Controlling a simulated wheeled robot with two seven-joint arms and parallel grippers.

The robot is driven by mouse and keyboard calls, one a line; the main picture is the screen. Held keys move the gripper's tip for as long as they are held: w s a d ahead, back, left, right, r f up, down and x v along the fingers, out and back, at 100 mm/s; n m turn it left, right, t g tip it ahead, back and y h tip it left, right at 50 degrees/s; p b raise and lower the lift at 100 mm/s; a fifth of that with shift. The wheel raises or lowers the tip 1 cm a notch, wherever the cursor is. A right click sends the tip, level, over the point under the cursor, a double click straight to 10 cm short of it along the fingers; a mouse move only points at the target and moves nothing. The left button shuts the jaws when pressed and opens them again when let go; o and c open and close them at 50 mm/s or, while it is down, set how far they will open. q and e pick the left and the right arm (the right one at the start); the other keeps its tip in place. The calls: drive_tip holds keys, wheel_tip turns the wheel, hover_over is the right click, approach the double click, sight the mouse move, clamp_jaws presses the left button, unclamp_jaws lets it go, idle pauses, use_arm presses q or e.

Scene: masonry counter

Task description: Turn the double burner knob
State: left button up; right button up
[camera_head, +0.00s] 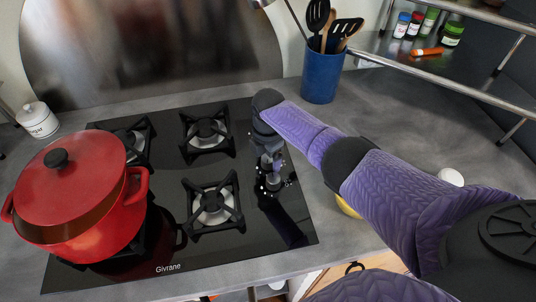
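The black glass hob (178,255) is set in the grey counter, with several burners. My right gripper (268,188) comes in from the right and points down over the right strip of the hob, beside the front right burner (212,204). Its fingertips are at or just above small dark knob-like parts on that strip. The gripper hides most of them, so I cannot tell which one is the double burner knob or whether I touch it. Whether the fingers are open or shut is too small and dark to tell. My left gripper is not in view.
A red lidded pot (80,195) stands on the hob's left side. A blue utensil holder (322,75) stands behind my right arm. A white jar (37,119) is at the far left. A metal-railed shelf with spice jars (452,34) is at the upper right.

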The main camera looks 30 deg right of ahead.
sight(268, 158)
wheel_tip(268, 158, up, 10)
drive_tip(key=p, duration=0.3)
drive_tip(key=shift+p, duration=0.4)
drive_tip(key=shift+f, duration=0.1)
